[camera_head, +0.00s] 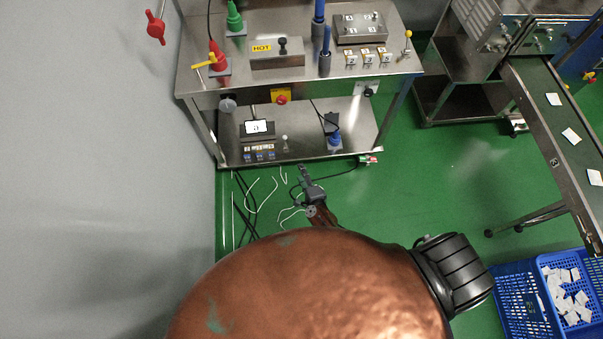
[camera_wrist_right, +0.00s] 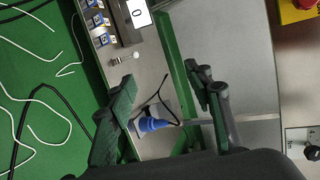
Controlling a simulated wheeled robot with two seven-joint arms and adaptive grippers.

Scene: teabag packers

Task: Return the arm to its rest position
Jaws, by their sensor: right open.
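My right gripper (camera_head: 307,178) hangs in front of the steel cart, over the green floor near the lower shelf's front edge. In the right wrist view its two dark fingers stand well apart, with nothing between them in their grasp (camera_wrist_right: 164,78). Behind the fingers in that view are the lower shelf, a blue plug-like piece (camera_wrist_right: 152,124) and a black cable. A copper-coloured arm part of mine fills the lower middle of the head view and hides the floor there. My left gripper is in neither view.
The steel cart (camera_head: 300,85) carries a HOT-labelled box (camera_head: 277,58) and a numbered box (camera_head: 361,29). Its lower shelf (camera_head: 290,140) holds a small display (camera_head: 257,127). Loose cables lie on the floor. A conveyor (camera_head: 548,120) and blue crates (camera_head: 520,296) stand right.

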